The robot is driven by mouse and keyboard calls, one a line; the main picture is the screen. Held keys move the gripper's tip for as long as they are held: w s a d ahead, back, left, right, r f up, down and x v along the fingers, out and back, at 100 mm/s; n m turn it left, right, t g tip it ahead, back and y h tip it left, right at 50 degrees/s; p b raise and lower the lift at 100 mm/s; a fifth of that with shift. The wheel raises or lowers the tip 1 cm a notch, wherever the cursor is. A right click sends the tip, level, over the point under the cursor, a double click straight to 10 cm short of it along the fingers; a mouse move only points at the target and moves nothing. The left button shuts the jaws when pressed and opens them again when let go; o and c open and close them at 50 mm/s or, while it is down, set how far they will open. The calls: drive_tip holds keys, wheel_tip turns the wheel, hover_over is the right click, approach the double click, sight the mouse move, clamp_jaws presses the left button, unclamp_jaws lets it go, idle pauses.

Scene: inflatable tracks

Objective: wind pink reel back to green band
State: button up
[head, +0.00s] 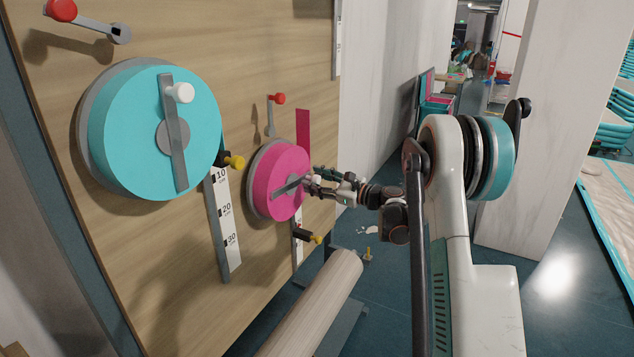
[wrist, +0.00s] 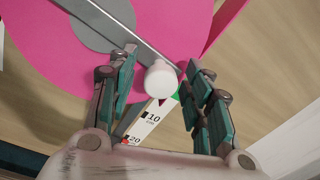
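The pink reel (head: 280,182) is mounted on the wooden board, and its face fills the top of the wrist view (wrist: 60,60). A grey crank bar (wrist: 125,38) crosses the reel and ends in a white knob (wrist: 161,79). My gripper (wrist: 160,68) has one finger on each side of the knob, with small gaps showing, so it looks open around it. In the head view my gripper (head: 308,187) is at the reel's right side and hides the knob. A small part of the green band (wrist: 174,99) shows just beyond the knob, above the 10 mark on the white scale (wrist: 150,120).
A larger turquoise reel (head: 130,120) with its own crank and scale (head: 225,225) is on the left of the board. Yellow-tipped pegs (head: 235,162) and red-knobbed levers (head: 278,99) stick out. A pale roller (head: 318,300) lies below.

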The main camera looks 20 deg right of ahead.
sight(296, 158)
clamp_jaws()
drive_tip(key=shift+r, duration=0.15)
drive_tip(key=r+n, duration=0.1)
drive_tip(key=n, duration=0.2)
drive_tip(key=shift+r, duration=0.35)
drive_tip(key=r+n, duration=0.1)
drive_tip(key=n+p, duration=0.1)
drive_tip(key=shift+s+a+r+n, duration=0.1)
drive_tip(key=shift+s+r+n, duration=0.05)
drive_tip(key=shift+r+n, duration=0.2)
drive_tip(key=r+n, duration=0.1)
drive_tip(key=a+n, duration=0.1)
drive_tip(key=n, duration=0.1)
drive_tip(key=s+r+n, duration=0.1)
drive_tip(key=shift+a+r+n, duration=0.15)
drive_tip(key=shift+r+n, duration=0.15)
drive_tip(key=shift+n, duration=0.05)
drive_tip(key=shift+s+a+r+n+y+p, duration=0.25)
drive_tip(key=shift+a+r+n+y+p, duration=0.2)
drive_tip(key=shift+n, duration=0.75)
drive_tip(key=shift+s+a+r+n, duration=0.2)
drive_tip(key=shift+a+n, duration=0.1)
drive_tip(key=shift+n, duration=0.35)
drive_tip(key=shift+s+a+r+n, duration=0.2)
drive_tip(key=shift+a+n, duration=0.05)
drive_tip(key=shift+n, duration=0.4)
